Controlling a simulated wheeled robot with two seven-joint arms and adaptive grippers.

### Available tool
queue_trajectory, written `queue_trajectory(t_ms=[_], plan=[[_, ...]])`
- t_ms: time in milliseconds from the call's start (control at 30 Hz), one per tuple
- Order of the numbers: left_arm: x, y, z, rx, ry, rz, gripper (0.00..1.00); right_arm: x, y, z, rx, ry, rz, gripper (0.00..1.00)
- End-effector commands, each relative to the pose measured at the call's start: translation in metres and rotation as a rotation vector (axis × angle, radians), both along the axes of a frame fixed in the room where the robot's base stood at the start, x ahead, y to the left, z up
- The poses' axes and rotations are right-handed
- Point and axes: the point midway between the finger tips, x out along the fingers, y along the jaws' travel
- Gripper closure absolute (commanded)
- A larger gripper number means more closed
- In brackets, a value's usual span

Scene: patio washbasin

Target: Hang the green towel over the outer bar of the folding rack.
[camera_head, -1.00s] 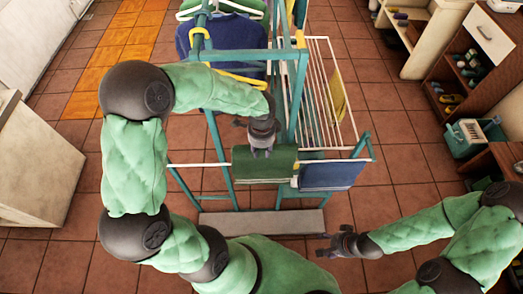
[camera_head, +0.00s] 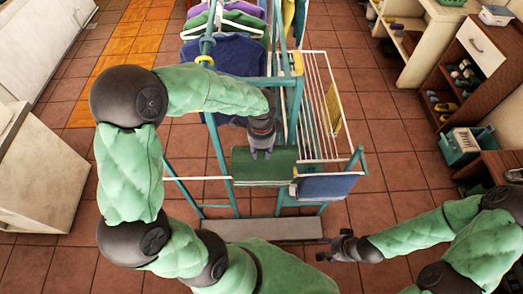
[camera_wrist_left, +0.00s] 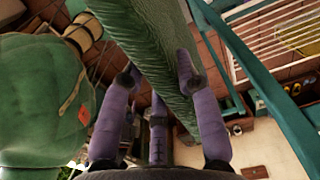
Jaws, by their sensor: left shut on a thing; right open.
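The green towel (camera_head: 264,168) is at the near side of the folding rack, left of a blue towel (camera_head: 326,187). It covers a stretch of the rack's white outer bar (camera_head: 198,178); whether its weight rests on the bar cannot be told. My left gripper (camera_head: 261,154) is above the green towel and shut on its upper part. In the left wrist view the green towel (camera_wrist_left: 148,45) runs as a long panel between my left gripper's purple fingers (camera_wrist_left: 163,88). My right gripper (camera_head: 326,250) is open and empty, low at the right, apart from the rack.
The rack's teal frame (camera_head: 300,95) and white side wing (camera_head: 320,100) stand behind the towels. Clothes on hangers (camera_head: 232,50) hang at the back. A teal crate (camera_head: 460,146) and shelves (camera_head: 470,70) are at the right. Tiled floor between is clear.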

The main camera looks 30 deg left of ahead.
Motion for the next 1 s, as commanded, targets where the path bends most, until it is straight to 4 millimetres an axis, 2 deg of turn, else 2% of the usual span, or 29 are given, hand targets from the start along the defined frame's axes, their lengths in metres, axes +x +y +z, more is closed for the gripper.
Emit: queue_trajectory(t_ms=[33, 700, 833, 1000], plan=[[0.0, 0.0, 0.01, 0.0, -0.001, 0.0, 1.0, 0.0, 0.0, 0.008, 0.0, 0.0, 0.0, 0.41], [0.0, 0.0, 0.077, 0.001, -0.001, 0.0, 1.0, 0.0, 0.0, 0.06, 0.0, 0.0, 0.0, 0.41], [0.0, 0.0, 0.085, 0.001, -0.001, 0.0, 1.0, 0.0, 0.0, 0.066, 0.0, 0.0, 0.0, 0.41], [0.0, 0.0, 0.086, 0.001, -0.001, 0.0, 1.0, 0.0, 0.0, 0.066, 0.0, 0.0, 0.0, 0.41]])
